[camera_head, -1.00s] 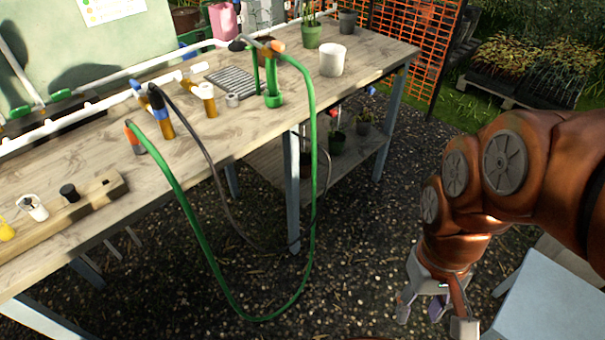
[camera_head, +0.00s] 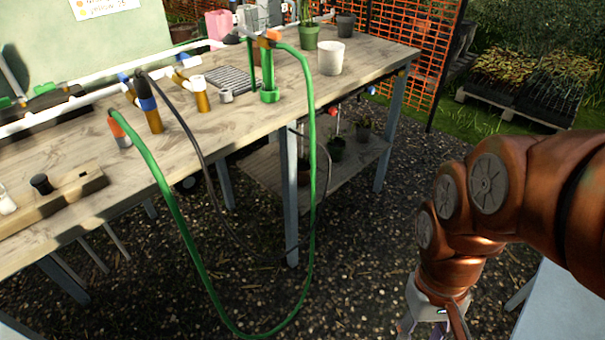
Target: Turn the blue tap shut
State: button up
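Blue parts show in a few places, and I cannot tell for sure which is the tap's handle. A blue piece (camera_head: 124,78) sits at the white pipe on the bench. My gripper (camera_head: 432,328) points down at the bottom right, well away from the bench. Its fingers are spread and look empty; their tips are cut off by the frame edge.
The wooden bench (camera_head: 232,143) fills the left and middle. A green hose (camera_head: 196,245) and a dark hose (camera_head: 208,165) hang in loops off its front. A white pot (camera_head: 331,58) stands near its right end. Gravel between bench and arm is clear.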

aim_at(122, 77)
jog(key=u, duration=1.35)
jog(key=k, duration=0.5)
jog(key=z, duration=0.45)
jog(key=i, duration=0.9)
jog(key=u, duration=0.35)
